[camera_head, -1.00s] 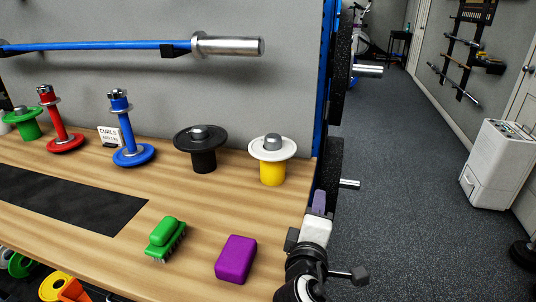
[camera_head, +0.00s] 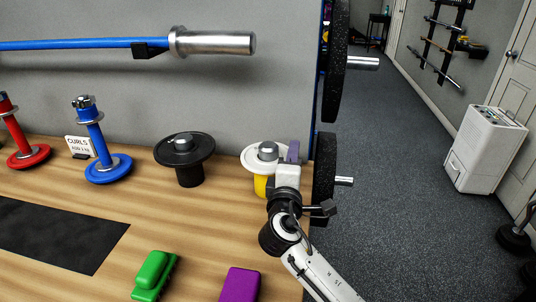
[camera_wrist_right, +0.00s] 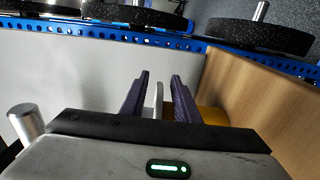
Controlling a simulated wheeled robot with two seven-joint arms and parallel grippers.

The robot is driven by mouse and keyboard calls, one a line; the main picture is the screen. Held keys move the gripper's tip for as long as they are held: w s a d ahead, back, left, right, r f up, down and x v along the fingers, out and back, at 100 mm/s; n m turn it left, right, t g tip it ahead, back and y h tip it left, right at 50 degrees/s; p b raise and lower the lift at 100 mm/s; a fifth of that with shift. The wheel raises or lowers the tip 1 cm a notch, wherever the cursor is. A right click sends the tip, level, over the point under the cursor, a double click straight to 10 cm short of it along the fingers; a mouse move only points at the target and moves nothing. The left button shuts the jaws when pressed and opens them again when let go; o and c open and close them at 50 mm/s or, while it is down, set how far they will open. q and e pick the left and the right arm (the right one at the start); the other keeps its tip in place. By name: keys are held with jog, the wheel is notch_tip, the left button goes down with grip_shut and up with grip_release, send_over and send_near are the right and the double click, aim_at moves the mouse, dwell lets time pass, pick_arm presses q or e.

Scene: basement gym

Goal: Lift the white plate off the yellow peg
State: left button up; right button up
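The white plate (camera_head: 250,158) lies flat on top of the yellow peg (camera_head: 260,187), around a grey metal hub (camera_head: 268,151). My right gripper (camera_head: 292,153) is at the plate's right edge in the head view and hides part of the plate and peg. In the right wrist view the plate's rim (camera_wrist_right: 158,101) stands edge-on between the two purple fingers (camera_wrist_right: 158,95), with gaps on both sides. The yellow peg (camera_wrist_right: 212,116) shows behind the right finger. My left gripper is out of view.
A black peg with a black plate (camera_head: 184,147) stands left of the white plate. Blue (camera_head: 108,168) and red (camera_head: 29,157) posts stand farther left. A green brush (camera_head: 152,273) and purple block (camera_head: 240,284) lie in front. Dark weights (camera_head: 324,180) hang close to the right.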

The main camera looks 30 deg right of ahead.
jog(key=shift+x, duration=0.8)
jog(key=shift+a, duration=0.1)
grip_shut()
dwell(0.6)
jog(key=shift+r, duration=0.1)
